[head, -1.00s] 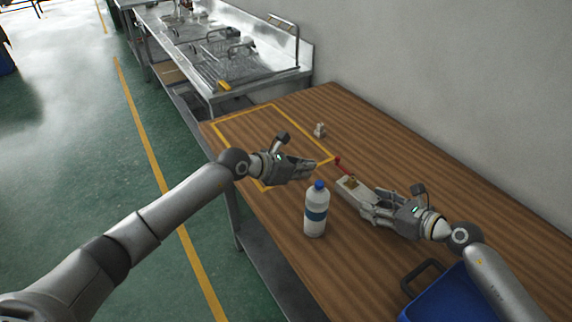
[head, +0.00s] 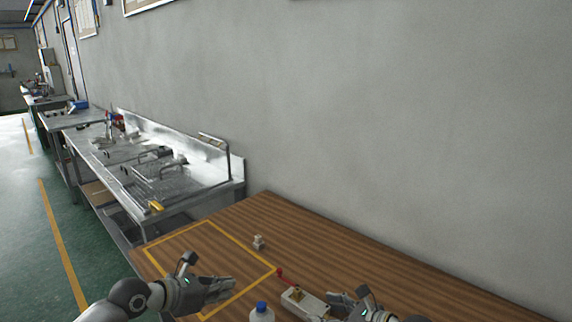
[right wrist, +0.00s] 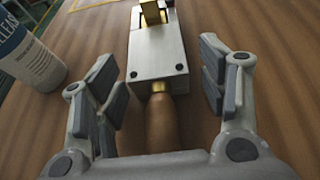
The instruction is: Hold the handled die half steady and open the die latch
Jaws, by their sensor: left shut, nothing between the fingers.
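The die is a pale metal block (head: 303,303) on the wooden table, with a brass-coloured piece (head: 297,293) on top. A red-knobbed lever (head: 280,271) stands at its far end. In the right wrist view the block (right wrist: 158,50) shows closer, with a brown rounded handle (right wrist: 176,125) at its near end. My right gripper (right wrist: 162,85) is open, its fingers apart on both sides of the handle and not touching it. My left gripper (head: 233,284) is shut and empty, left of the red knob and apart from it. The latch's state is unclear.
A small pale object (head: 258,242) sits behind, beside the yellow-taped area (head: 190,232). A grey wall runs behind the table (head: 380,262); metal sinks (head: 165,180) stand beyond.

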